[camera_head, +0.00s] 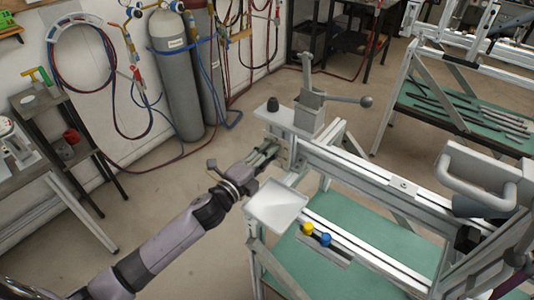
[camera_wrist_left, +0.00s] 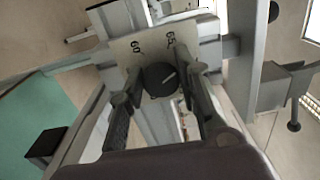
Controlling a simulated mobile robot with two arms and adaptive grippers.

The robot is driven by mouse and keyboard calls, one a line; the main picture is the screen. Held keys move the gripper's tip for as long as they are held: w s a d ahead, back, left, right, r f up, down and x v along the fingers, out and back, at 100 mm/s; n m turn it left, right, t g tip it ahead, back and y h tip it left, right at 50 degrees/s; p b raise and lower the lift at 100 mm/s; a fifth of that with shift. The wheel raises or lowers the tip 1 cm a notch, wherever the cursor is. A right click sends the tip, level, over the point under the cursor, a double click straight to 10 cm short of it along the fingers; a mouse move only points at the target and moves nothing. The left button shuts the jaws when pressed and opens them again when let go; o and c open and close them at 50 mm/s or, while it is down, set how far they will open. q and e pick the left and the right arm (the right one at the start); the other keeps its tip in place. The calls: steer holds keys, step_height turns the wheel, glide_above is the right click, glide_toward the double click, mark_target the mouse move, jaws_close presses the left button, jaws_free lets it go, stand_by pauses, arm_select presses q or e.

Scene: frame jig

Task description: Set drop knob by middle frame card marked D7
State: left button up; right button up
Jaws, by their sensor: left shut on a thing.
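In the head view my left gripper (camera_head: 272,152) reaches the left end of the frame jig (camera_head: 350,172), and the gripped knob is hidden there. My right gripper is not in view.
A pale tray (camera_head: 276,205) sits just below my left gripper. A yellow knob (camera_head: 308,228) and a blue knob (camera_head: 325,239) stand on the lower rail. A clamp lever (camera_head: 350,99) sticks out above the jig. Gas cylinders (camera_head: 181,75) stand behind; floor left of the jig is clear.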

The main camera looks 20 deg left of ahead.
arm_select(q)
steer(key=shift+f+n+p, duration=0.1)
steer(key=shift+n+p, duration=0.65)
steer(key=shift+n, duration=2.15)
steer(key=o, duration=1.1)
steer(key=v, duration=1.2)
